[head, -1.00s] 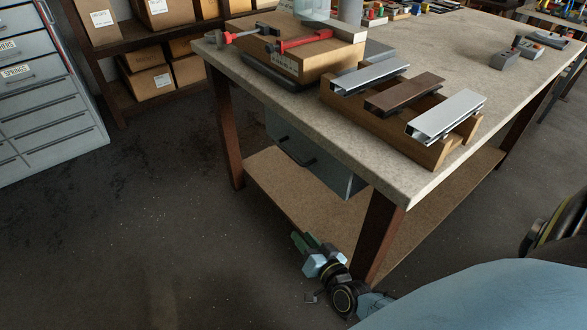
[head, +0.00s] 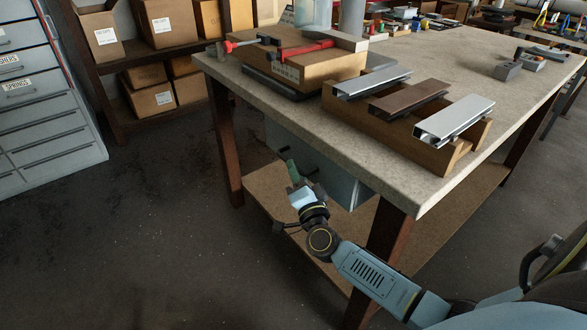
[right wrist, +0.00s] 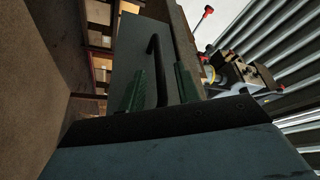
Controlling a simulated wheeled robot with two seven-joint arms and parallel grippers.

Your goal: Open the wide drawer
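The grey-blue drawer (head: 343,186) hangs under the workbench top, its front partly hidden by my right gripper. In the right wrist view its grey front (right wrist: 128,45) carries a black bar handle (right wrist: 157,70). My right gripper (head: 291,172) is at the drawer front. In the right wrist view the green fingers of this gripper (right wrist: 160,86) are apart, one on each side of the handle. I cannot tell whether either finger touches it. The drawer looks closed. My left gripper is not in view.
The workbench top (head: 400,190) bears a wooden rack (head: 400,135) with metal profiles. A brown leg (head: 388,235) and a lower shelf (head: 262,185) are close to my right arm. A labelled drawer cabinet (head: 55,130) stands at the left. The floor in front is clear.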

